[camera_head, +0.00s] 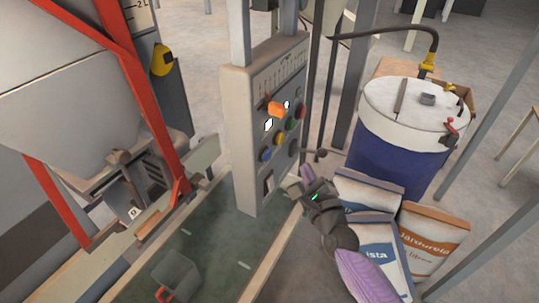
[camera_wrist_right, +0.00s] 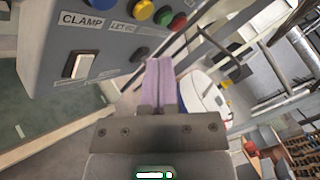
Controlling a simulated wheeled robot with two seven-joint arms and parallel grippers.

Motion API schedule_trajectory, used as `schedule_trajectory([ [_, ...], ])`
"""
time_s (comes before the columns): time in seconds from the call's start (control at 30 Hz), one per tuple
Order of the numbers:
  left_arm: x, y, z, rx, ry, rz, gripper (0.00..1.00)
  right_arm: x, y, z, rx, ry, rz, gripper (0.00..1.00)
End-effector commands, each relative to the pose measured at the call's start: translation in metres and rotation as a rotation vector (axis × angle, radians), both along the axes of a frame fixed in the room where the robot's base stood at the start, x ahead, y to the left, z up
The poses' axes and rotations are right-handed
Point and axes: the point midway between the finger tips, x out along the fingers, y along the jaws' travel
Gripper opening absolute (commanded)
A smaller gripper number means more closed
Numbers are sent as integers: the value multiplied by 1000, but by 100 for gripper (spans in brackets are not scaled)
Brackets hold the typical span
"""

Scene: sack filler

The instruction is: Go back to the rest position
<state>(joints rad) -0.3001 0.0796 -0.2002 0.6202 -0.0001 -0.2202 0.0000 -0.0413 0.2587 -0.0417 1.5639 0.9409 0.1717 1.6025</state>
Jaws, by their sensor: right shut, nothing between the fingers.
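My right gripper (camera_head: 308,173) is in front of the lower right of the grey control panel (camera_head: 245,130), its arm coming in from the bottom right. In the right wrist view its purple fingers (camera_wrist_right: 159,86) are together with nothing between them. They appear apart from the panel, which fills the upper left there. A white rocker switch (camera_wrist_right: 78,66) sits under the CLAMP label, beside a second label that is partly readable. Blue, green and yellow buttons show above. My left gripper is not in view.
At the right are a blue drum with a white lid (camera_head: 415,105) and several sacks (camera_head: 432,235). Thin posts stand nearby.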

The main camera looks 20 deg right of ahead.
Motion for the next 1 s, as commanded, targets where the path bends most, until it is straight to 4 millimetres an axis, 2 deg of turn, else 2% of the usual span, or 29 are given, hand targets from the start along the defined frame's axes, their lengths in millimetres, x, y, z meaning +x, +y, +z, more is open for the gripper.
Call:
schedule_trajectory([
  [0.43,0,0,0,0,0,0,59,0,0,0,0,0,0,0],
  [0.47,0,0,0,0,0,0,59,0,0,-1,-2,2,0,0],
  [0.53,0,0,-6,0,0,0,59,-1,2,-16,-36,28,2,0],
  [0.57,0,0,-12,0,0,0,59,-3,3,-29,-71,53,5,0],
  [0.63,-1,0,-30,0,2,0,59,-11,7,-77,-205,144,22,0],
  [0.67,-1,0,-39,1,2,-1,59,-16,9,-104,-280,196,37,0],
  [0.7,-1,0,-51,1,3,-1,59,-26,13,-141,-390,269,63,0],
  [0.77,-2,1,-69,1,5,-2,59,-42,18,-194,-558,375,119,0],
  [0.8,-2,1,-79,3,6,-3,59,-55,22,-227,-669,442,165,0],
  [0.87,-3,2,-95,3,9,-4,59,-78,27,-277,-830,536,248,0],
  [0.9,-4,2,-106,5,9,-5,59,-95,30,-309,-936,595,313,0],
  [0.97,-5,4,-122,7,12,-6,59,-123,35,-355,-1091,673,426,0],
  [1.0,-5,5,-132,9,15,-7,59,-143,38,-384,-1193,719,509,0],
])
